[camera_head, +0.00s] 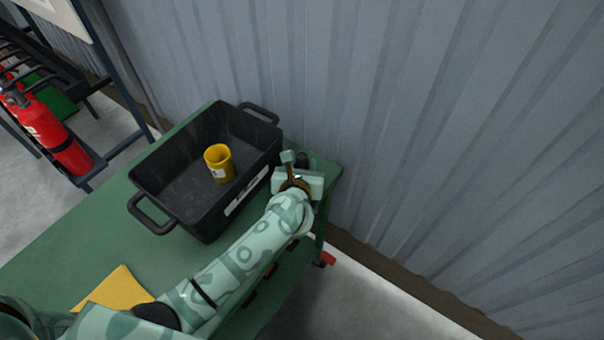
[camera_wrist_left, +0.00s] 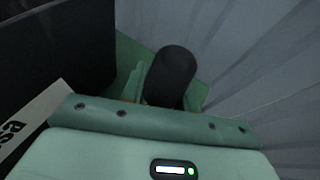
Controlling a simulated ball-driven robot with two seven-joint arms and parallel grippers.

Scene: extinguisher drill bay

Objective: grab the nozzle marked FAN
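My left gripper (camera_head: 296,166) is at the table's far right end, just right of the black bin. In the left wrist view, its two pale green fingers (camera_wrist_left: 168,92) stand apart on either side of a dark, rounded cylinder (camera_wrist_left: 175,68). A gap shows at the right finger; whether the left finger touches is unclear. The dark cylinder (camera_head: 302,160) shows only partly behind the gripper in the head view; no marking on it is visible. A yellow cup-shaped piece (camera_head: 220,164) with a small unreadable label stands in the bin. No FAN marking is legible. My right gripper is out of view.
The black bin (camera_head: 160,190) with raised handles stands on the green table (camera_head: 60,250). Its labelled side also shows in the left wrist view (camera_wrist_left: 55,50). A corrugated wall (camera_head: 430,130) rises close behind. A yellow sheet (camera_head: 118,288) lies near my arm. Red extinguishers (camera_head: 52,135) stand left.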

